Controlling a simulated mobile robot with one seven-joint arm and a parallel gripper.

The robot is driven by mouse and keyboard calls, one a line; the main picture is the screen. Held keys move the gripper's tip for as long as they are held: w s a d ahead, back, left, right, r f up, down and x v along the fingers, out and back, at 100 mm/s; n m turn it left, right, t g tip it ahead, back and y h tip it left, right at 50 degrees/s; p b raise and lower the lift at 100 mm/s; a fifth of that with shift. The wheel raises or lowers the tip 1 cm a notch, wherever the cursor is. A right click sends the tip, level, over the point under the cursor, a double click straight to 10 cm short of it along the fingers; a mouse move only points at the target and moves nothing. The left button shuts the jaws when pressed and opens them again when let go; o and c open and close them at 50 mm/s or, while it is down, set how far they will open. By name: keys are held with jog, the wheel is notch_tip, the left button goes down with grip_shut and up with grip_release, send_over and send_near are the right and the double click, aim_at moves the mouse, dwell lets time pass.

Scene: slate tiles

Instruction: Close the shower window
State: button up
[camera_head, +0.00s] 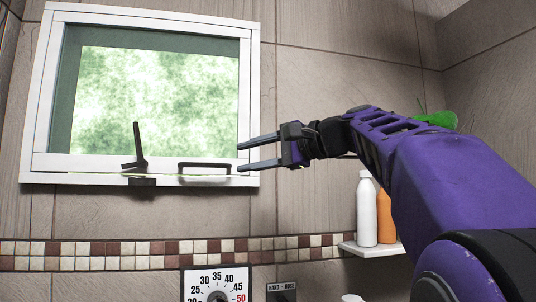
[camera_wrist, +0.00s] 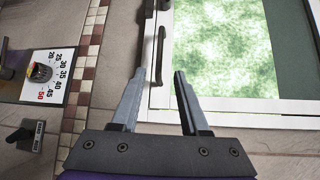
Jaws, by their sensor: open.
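The shower window (camera_head: 247,100) is a white framed pane in the tiled wall, at the upper left of the head view. A black horizontal pull handle (camera_head: 204,165) sits on its bottom rail. A black lever latch (camera_head: 138,150) stands upright to the left of that handle. My gripper (camera_head: 240,156) is open and empty at the window's lower right corner, to the right of the handle. In the wrist view my open fingers (camera_wrist: 160,73) point toward the black handle (camera_wrist: 161,52), which lies just beyond their tips. I cannot tell how far the pane stands from its frame.
Below the window are a mosaic tile band (camera_head: 110,255) and a dial (camera_head: 217,288). A shelf (camera_head: 370,248) with a white bottle (camera_head: 366,212) and an orange bottle (camera_head: 386,218) stands below my arm. The wall around the handle is clear.

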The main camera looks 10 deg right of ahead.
jog(key=v, duration=0.5)
jog(key=shift+s+d, duration=0.25)
jog(key=shift+s, duration=0.05)
